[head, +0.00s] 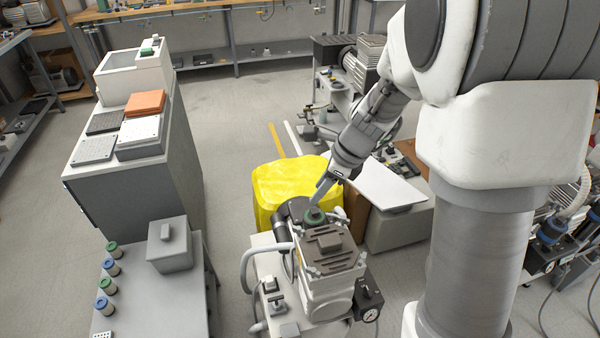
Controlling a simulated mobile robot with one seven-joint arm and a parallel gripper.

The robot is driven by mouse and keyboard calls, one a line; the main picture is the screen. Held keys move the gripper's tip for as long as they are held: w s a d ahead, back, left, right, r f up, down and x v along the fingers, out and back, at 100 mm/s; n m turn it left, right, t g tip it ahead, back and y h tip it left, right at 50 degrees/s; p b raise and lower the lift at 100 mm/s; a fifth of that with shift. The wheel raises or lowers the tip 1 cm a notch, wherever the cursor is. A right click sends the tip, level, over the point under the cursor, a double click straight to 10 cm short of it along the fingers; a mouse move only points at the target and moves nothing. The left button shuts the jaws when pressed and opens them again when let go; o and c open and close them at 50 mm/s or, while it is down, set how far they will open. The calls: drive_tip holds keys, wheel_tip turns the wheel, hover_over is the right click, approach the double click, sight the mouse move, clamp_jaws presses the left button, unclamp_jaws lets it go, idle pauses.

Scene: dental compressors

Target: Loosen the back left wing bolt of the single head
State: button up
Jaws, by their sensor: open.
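The single head (331,243) is the grey, ribbed top of a compressor (325,285) on a light stand at the lower middle of the head view. Small light wing bolts show at its corners, such as one at the near left (311,271). My gripper (321,194) reaches down from the upper right and is just above this part, close to the back left corner. It is open and appears empty. The back left wing bolt is too small and crowded to make out clearly.
A yellow covered bin (285,188) stands right behind the compressor. A grey cabinet (140,195) and a bench with several small canisters (108,282) stand at the left. A pressure gauge (370,315) sticks out at the compressor's front right. Floor is clear between cabinet and bin.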

wheel_tip(320, 180, down, 4)
drive_tip(key=w+d+m, duration=0.2)
drive_tip(key=b, duration=0.6)
approach(299, 228)
drive_tip(key=x, duration=0.8)
drive_tip(key=shift+a+f, duration=0.1)
drive_tip(key=shift+f, duration=0.1)
drive_tip(key=shift+c, duration=0.3)
clamp_jaws()
